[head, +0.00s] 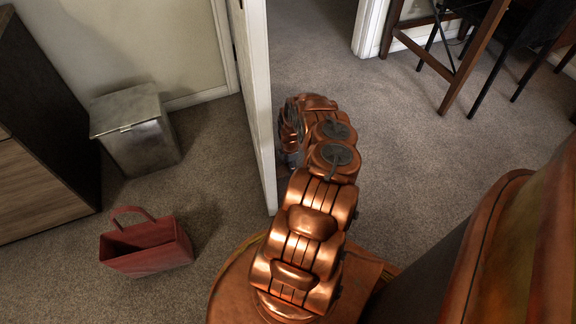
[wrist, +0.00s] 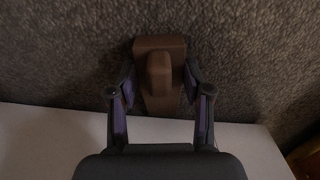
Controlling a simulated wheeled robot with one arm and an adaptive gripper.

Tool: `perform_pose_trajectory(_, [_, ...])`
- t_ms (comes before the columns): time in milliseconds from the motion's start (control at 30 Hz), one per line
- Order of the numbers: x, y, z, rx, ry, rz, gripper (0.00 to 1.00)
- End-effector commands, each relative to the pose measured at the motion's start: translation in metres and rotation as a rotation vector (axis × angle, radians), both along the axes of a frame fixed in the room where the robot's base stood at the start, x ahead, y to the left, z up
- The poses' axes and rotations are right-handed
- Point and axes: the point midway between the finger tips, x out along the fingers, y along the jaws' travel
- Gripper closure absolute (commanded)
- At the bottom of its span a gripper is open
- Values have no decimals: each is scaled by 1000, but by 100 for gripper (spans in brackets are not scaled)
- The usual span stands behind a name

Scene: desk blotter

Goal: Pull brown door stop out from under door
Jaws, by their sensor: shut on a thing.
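The brown door stop (wrist: 160,80) lies on the grey carpet in the wrist view, with a raised rounded part along its middle. My gripper (wrist: 160,78) has a finger on each side of it and is shut on it. A pale band, which looks like the door (wrist: 45,132), crosses the lower part of the wrist view, close to the stop. In the head view the white door (head: 256,105) stands upright, seen nearly edge-on, to the left of my arm. My gripper's fingers and the stop are hidden there by my arm.
Left of the door, a red open-topped carrier (head: 150,250) and a grey metal bin (head: 137,128) stand on the carpet, beside a dark cabinet (head: 40,130). A wooden table (head: 470,60) and dark chairs are at the upper right. Carpet right of my arm is clear.

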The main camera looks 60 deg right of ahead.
Motion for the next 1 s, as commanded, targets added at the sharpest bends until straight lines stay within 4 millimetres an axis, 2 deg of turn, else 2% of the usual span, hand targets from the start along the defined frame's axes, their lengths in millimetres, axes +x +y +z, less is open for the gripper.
perform_pose_trajectory(1000, [-19, -30, 0, -3, -1, -3, 90])
